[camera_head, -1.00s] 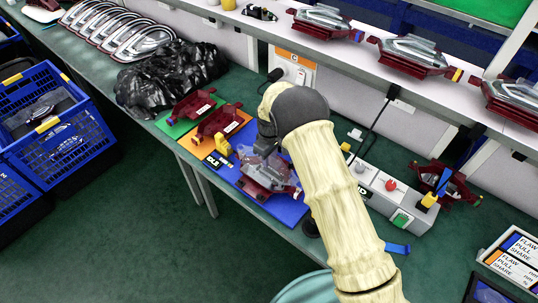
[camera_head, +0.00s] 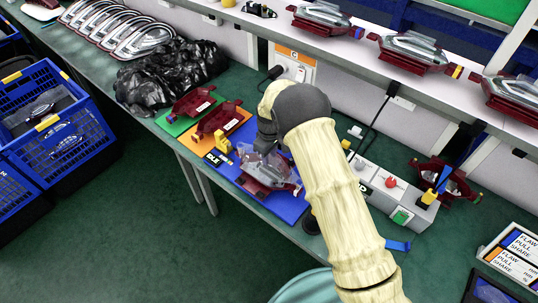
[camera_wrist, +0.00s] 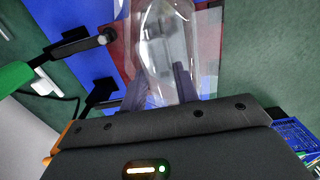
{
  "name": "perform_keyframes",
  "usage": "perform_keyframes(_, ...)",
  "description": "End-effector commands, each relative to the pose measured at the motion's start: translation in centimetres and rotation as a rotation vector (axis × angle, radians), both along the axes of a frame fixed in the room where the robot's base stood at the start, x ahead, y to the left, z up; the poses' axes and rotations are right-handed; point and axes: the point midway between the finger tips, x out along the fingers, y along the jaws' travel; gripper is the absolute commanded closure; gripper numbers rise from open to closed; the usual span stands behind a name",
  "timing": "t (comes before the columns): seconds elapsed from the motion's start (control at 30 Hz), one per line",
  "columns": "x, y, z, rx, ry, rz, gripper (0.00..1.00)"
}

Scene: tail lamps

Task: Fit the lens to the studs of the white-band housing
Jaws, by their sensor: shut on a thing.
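The clear lens (camera_wrist: 160,40) is between the two fingers of my gripper (camera_wrist: 160,92) in the wrist view. The gripper is shut on the lens's near end. In the head view the lens (camera_head: 256,162) is over the dark red housing (camera_head: 271,183) on the blue mat (camera_head: 290,208). Red parts of the housing (camera_wrist: 119,48) show beside and under the lens in the wrist view. I cannot tell whether the lens touches the studs. The studs and any white band on this housing cannot be made out. My arm hides much of the gripper in the head view.
Dark red housings lie on the green and orange mats (camera_head: 238,118) to the left. A yellow item (camera_head: 223,144) stands close by. A grey control box (camera_head: 385,187) with red and green buttons is to the right. Black plastic (camera_head: 165,75) lies behind left.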

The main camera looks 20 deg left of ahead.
Motion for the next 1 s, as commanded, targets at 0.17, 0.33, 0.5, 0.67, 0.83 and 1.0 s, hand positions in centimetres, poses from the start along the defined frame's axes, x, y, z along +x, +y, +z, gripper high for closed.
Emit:
perform_keyframes(0.17,0.0,0.1,0.0,0.001,0.000,0.000,0.94)
perform_keyframes(0.33,-0.2,0.3,0.0,0.002,0.000,0.000,0.94)
perform_keyframes(0.5,-0.3,0.3,0.0,0.001,0.000,0.000,0.94)
perform_keyframes(0.67,-0.3,0.3,-0.1,0.001,0.000,0.000,0.94)
perform_keyframes(0.83,-0.3,0.3,-0.5,0.001,0.000,0.000,0.94)
perform_keyframes(1.0,-0.2,0.3,-1.0,0.001,0.000,0.000,0.94)
